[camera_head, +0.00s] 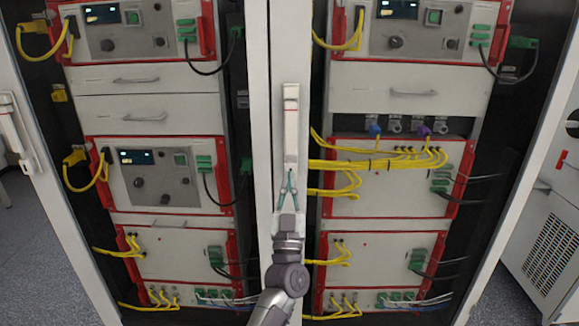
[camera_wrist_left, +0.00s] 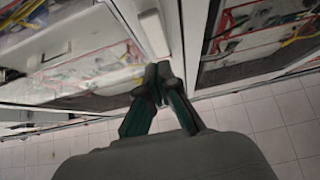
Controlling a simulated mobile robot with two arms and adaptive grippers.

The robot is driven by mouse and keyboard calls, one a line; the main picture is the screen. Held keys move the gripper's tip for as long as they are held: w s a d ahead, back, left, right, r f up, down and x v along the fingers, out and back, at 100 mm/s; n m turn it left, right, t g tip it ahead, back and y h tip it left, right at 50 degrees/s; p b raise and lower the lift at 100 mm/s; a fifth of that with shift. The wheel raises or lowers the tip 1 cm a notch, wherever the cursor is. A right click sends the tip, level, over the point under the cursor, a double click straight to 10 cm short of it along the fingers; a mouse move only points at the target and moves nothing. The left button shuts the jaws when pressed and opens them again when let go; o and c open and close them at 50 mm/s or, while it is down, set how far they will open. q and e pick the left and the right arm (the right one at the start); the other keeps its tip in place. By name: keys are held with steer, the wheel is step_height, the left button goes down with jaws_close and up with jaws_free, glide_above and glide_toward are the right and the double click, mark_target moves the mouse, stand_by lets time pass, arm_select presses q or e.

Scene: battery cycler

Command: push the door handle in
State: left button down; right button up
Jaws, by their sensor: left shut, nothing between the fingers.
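The door handle (camera_head: 291,125) is a long white upright bar with red trim, set on the white middle post of the cabinet between the two bays. It lies along the post; I cannot tell whether it sits flush. In the left wrist view the handle (camera_wrist_left: 152,32) is a pale block just beyond the fingers. My left gripper (camera_head: 291,174) is shut and empty, with its tips at the lower end of the handle. In the left wrist view its green and dark fingers (camera_wrist_left: 158,72) meet near the handle's end. I cannot tell whether they touch it. My right gripper is not in view.
The left bay (camera_head: 140,115) and right bay (camera_head: 395,85) hold rack units with yellow and black cables. A white door (camera_head: 40,170) with another handle (camera_head: 10,120) stands at the left edge. A vented white unit (camera_head: 548,255) stands at the right. Tiled floor (camera_wrist_left: 265,115) shows below.

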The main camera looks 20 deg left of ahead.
arm_select(q)
steer(key=v, duration=0.4)
steer(key=shift+s+d, duration=0.1)
steer(key=shift+s, duration=0.15)
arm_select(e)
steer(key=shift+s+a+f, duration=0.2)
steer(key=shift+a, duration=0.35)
arm_select(q)
steer(key=shift+w+f, duration=0.1)
steer(key=shift+f, duration=0.05)
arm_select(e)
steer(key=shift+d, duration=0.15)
